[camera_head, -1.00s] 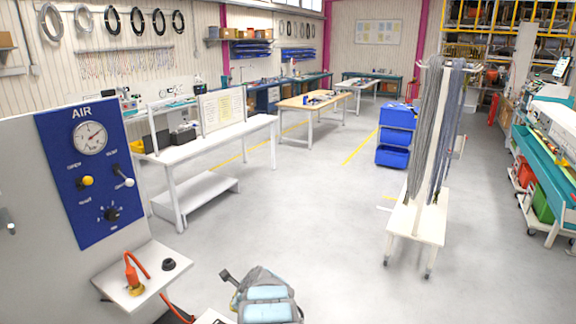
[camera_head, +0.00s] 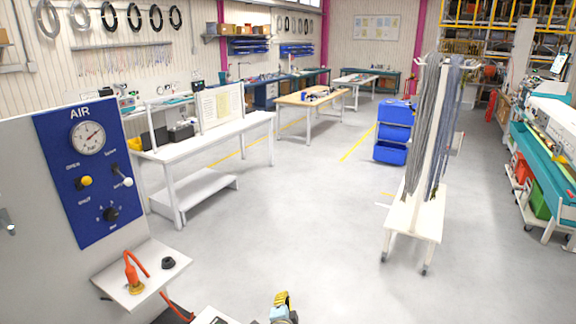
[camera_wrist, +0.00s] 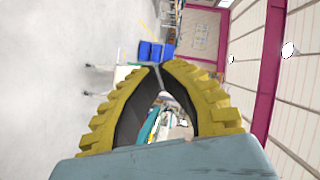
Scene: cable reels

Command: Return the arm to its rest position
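My gripper (camera_head: 283,299) shows at the bottom edge of the head view, as a yellow ridged finger above a light-blue and grey wrist part. Most of my arm is out of that view. In the wrist view my gripper (camera_wrist: 160,67) has two yellow ridged fingers with dark inner sides. They bow apart in the middle and their tips come together. Nothing is held between them, and the room shows through the opening. The gripper is in free air, to the right of the air panel's shelf in the head view.
The blue AIR panel (camera_head: 83,170) stands at the left, above a small shelf (camera_head: 168,264) with an orange-red fitting (camera_head: 133,273). A white cable stand (camera_head: 408,222) is at the right. Blue bins (camera_head: 392,134) stand behind it. The middle floor is clear.

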